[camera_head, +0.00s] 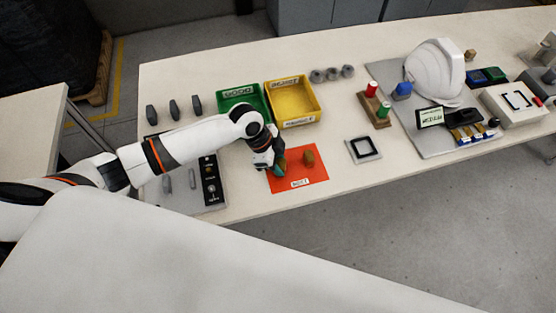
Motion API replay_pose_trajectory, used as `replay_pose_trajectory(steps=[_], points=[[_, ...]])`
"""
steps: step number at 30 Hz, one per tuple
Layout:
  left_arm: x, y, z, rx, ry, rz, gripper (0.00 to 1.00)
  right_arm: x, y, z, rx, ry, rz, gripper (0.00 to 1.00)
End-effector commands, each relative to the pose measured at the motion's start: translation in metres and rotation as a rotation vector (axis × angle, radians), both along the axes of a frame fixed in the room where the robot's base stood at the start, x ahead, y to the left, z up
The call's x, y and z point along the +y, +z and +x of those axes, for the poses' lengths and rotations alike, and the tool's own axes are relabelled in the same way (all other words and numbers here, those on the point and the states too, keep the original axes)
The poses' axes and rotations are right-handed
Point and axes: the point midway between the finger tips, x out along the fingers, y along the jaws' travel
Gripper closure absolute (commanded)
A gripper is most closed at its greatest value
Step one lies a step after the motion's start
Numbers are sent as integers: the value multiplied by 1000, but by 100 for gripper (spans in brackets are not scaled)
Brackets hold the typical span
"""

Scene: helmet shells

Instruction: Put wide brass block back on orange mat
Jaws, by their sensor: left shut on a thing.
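The orange mat (313,178) lies on the table near its front edge, with a white label at its front. My left gripper (276,165) is low over the mat's left part, pointing down. It is shut on a small brownish block (281,165), mostly hidden by the fingers, which looks like the wide brass block. I cannot tell whether this block touches the mat. Another brass-brown block (309,157) stands on the mat, to the right of the gripper and apart from it. My right gripper is not in view.
Behind the mat are a green bin (241,93) and a yellow bin (294,101). A black-framed square (363,149) lies to the right. A dark panel (211,181) lies to the left. A white helmet shell (436,70) stands on a grey board at the right.

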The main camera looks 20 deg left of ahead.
Motion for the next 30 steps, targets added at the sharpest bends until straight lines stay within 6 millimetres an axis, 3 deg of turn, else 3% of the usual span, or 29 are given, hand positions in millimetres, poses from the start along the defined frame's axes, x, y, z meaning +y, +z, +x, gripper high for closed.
replay_pose_trajectory(steps=[6, 7, 11, 22, 30], points=[[0, -2, 0, 0, 0, -1, 93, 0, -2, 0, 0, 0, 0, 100], [0, -3, 0, 0, 0, 0, 62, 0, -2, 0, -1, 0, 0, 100], [0, -2, 0, 0, 0, 0, 42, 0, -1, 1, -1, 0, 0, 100], [1, 4, 0, 0, 1, 0, 42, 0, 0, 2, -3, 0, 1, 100], [21, 49, -3, -4, 1, 1, 42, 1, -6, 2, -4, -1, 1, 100]])
